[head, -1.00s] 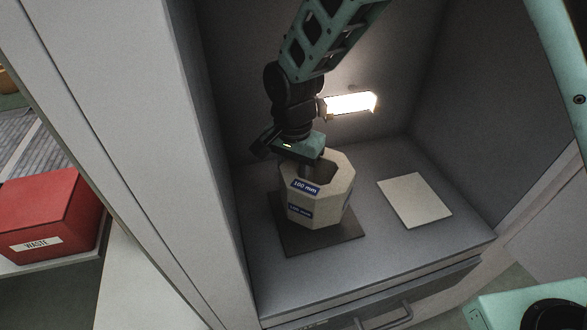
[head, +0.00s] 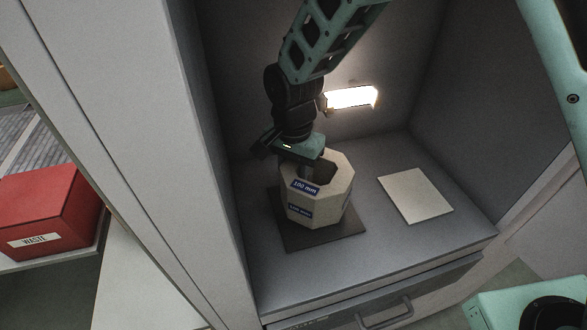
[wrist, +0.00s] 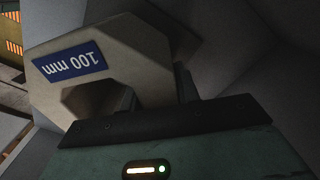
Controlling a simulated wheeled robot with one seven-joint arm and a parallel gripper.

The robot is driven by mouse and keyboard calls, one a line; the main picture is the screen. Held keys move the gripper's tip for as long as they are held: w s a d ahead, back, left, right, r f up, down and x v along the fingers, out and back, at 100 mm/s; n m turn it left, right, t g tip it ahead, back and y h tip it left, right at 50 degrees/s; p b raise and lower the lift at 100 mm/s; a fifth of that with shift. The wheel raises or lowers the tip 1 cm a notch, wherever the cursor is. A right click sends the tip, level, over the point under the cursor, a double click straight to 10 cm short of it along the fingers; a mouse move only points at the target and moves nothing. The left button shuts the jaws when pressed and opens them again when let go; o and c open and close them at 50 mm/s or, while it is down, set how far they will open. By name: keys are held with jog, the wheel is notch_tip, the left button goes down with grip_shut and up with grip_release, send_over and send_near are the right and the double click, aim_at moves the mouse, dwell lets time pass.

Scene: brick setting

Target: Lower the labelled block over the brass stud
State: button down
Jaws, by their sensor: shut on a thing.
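The labelled block (head: 331,205) is a pale beige octagonal ring with a central hole and blue "100 mm" labels on its top and side. My gripper (head: 305,170) reaches down from above and is shut on the block's wall at its far left side. In the wrist view the block (wrist: 125,50) shows its upside-down label beside the hole, and the dark gripper edge (wrist: 170,118) hides the fingertips. The block is over the dark square plate (head: 340,238); I cannot tell whether it touches it. The brass stud is not visible.
A pale flat sheet (head: 415,196) lies to the right on the grey cabinet floor (head: 375,245). A lit lamp (head: 352,98) is on the back wall. Cabinet walls close in left (head: 205,150) and right. A red WASTE box (head: 48,210) stands outside at left.

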jog(key=shift+f+b, duration=0.6)
jog(key=shift+f, duration=0.55)
jog(key=c, duration=0.9)
grip_release()
jog(key=shift+c, duration=0.2)
jog(key=shift+f, duration=0.1)
notch_tip(320, 180, up, 9)
jog(key=p, duration=0.7)
jog(key=shift+p, duration=0.35)
